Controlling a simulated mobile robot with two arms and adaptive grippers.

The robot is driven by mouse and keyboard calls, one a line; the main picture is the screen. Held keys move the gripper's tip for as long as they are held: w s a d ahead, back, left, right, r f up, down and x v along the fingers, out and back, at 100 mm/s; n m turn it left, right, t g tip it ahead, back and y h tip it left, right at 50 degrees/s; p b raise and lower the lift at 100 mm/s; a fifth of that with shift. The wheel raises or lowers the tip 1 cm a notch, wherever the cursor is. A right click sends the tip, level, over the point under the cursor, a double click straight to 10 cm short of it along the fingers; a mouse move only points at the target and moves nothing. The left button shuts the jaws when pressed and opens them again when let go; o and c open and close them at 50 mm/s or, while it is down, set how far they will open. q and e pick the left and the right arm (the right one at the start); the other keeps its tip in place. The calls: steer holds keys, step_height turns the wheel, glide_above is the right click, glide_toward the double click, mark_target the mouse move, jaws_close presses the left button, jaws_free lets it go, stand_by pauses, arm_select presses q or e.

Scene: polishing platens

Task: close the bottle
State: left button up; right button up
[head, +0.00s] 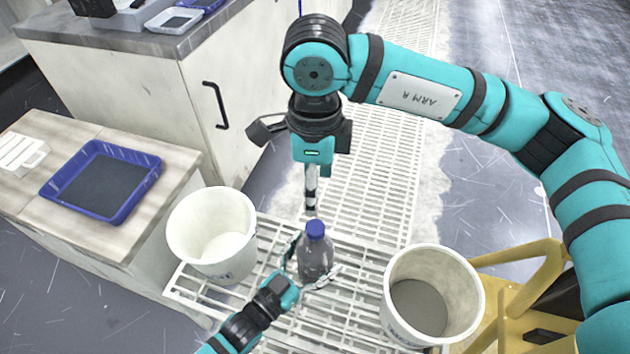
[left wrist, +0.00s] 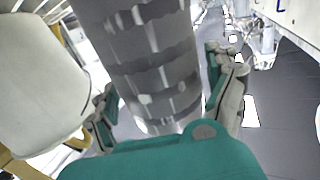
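A clear grey bottle (head: 315,262) with a blue cap (head: 316,229) on its top stands upright over the white slatted platform. My left gripper (head: 312,268) has its fingers on both sides of the bottle, low on its body, and looks shut on it. In the left wrist view the bottle (left wrist: 150,60) fills the space between the fingers of this gripper (left wrist: 168,105). My right gripper (head: 311,210) points down from above, its fingertips just above or behind the cap. Its fingers line up in this view, so their opening is hidden. I cannot tell how tightly the cap sits.
A white bucket (head: 240,213) stands left of the bottle and another bucket (head: 462,305) stands right of it, both close. A wooden-topped cabinet (head: 150,150) with a blue tray (head: 148,168) is at the left. A yellow frame (head: 530,285) is at the right.

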arm_select(q)
steer(key=shift+o, duration=0.6)
steer(key=shift+s+a, duration=0.2)
steer(key=shift+s, duration=0.05)
steer(key=v, duration=1.1)
steer(key=shift+s+a, duration=0.1)
steer(key=shift+s, duration=0.05)
